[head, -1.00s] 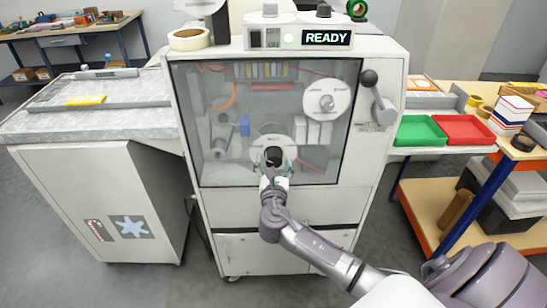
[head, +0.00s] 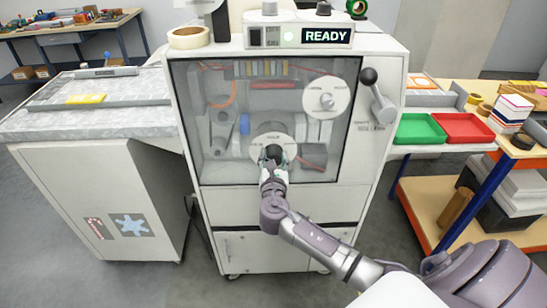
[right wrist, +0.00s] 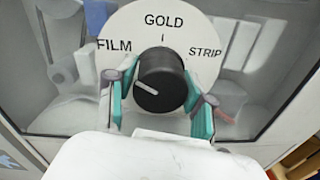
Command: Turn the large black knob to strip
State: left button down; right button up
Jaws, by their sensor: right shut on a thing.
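The large black knob (right wrist: 162,82) sits on a round white dial (right wrist: 215,30) marked FILM at left, GOLD at top and STRIP at right. It also shows in the head view (head: 273,152), at the lower middle of the machine's front panel. The white line on the knob's face lies at its left and slants up toward the FILM side. My right gripper (right wrist: 160,98) is shut on the knob, with a teal-padded finger on each side of it. It also shows in the head view (head: 274,164). My left gripper is not in view.
A smaller white dial (head: 327,97) is at the panel's upper right. A black-balled lever (head: 378,97) is on the machine's right side. A display (head: 326,36) on top reads READY. Green (head: 419,129) and red (head: 463,128) trays stand at right.

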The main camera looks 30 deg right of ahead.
jog(key=m+b, duration=0.2)
jog(key=m, duration=0.3)
jog(key=shift+f+m+b, duration=0.15)
jog(key=shift+m+b, duration=0.15)
jog(key=shift+b, duration=0.05)
jog(key=m+b, duration=0.2)
jog(key=m, duration=0.4)
jog(key=shift+y+b, duration=0.3)
jog(key=shift+b, duration=0.1)
jog(key=m+b, duration=0.2)
jog(key=m, duration=0.4)
jog(key=shift+f, duration=0.1)
jog(key=m+b, duration=0.1)
jog(key=m, duration=0.4)
jog(key=shift+d+m+b, duration=0.1)
jog(key=shift+m+b, duration=0.2)
jog(key=shift+b, duration=0.1)
jog(key=shift+y, duration=0.3)
jog(key=o, duration=1.2)
jog(key=shift+s, duration=0.1)
jog(key=shift+c, duration=0.2)
